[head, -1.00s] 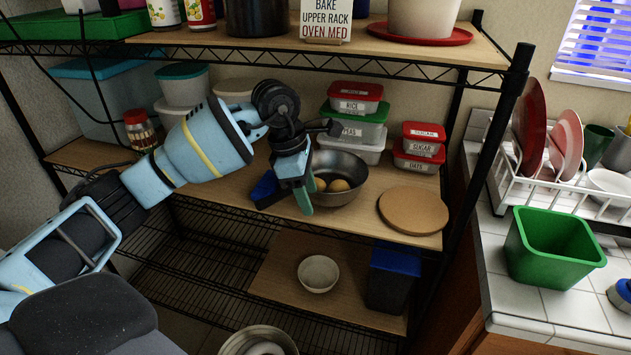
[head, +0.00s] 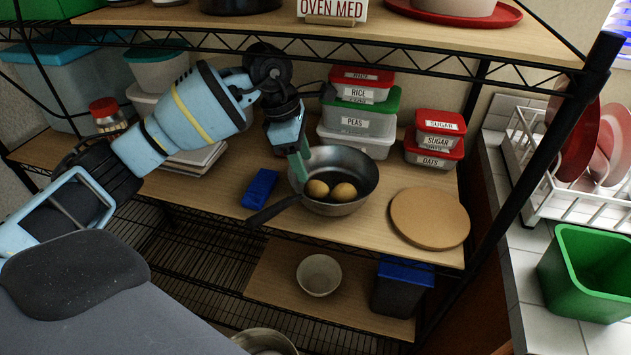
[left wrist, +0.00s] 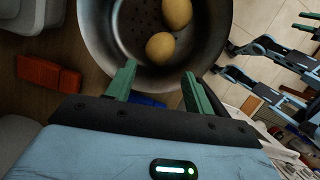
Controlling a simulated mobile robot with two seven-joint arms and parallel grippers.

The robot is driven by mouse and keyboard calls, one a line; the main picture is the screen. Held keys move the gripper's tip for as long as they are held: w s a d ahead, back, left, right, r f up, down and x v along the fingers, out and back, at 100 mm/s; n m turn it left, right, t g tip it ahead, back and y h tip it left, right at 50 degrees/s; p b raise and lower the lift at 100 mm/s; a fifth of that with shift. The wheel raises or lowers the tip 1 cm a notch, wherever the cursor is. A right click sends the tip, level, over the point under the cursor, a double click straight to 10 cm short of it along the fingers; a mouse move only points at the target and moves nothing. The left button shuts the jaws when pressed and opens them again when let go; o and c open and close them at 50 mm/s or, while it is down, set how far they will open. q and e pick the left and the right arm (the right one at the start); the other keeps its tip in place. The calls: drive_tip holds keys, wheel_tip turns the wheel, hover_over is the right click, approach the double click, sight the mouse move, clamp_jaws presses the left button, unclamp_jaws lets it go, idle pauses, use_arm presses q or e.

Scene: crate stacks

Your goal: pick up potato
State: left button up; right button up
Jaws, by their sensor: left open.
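Two potatoes lie side by side in a dark metal pan on the middle shelf, one on the left (head: 317,188) and one on the right (head: 344,191). The pan (head: 352,163) has its handle pointing to the lower left. My left gripper (head: 301,168) is over the pan's left rim, close to the left potato. In the left wrist view the left gripper (left wrist: 158,82) is open and empty, its green fingertips at the pan's rim. There the nearer potato (left wrist: 160,46) lies ahead of the gap between the fingers, and the farther one (left wrist: 175,12) is beyond it. My right gripper is not in view.
A blue object (head: 260,188) lies left of the pan. A round wooden board (head: 430,217) lies to the right. Lidded containers (head: 360,121) stand behind, and the upper shelf (head: 400,38) hangs above. A bowl (head: 319,275) stands on the shelf below.

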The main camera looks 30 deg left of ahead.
sight(314, 182)
use_arm(q)
drive_tip(key=shift+x, duration=0.8)
drive_tip(key=shift+d+p+x, duration=0.15)
drive_tip(key=shift+p+x, duration=0.05)
drive_tip(key=shift+x, duration=1.25)
drive_tip(key=shift+d+p+x, duration=0.15)
drive_tip(key=shift+x, duration=1.3)
drive_tip(key=shift+w+r, duration=0.15)
drive_tip(key=c, duration=0.7)
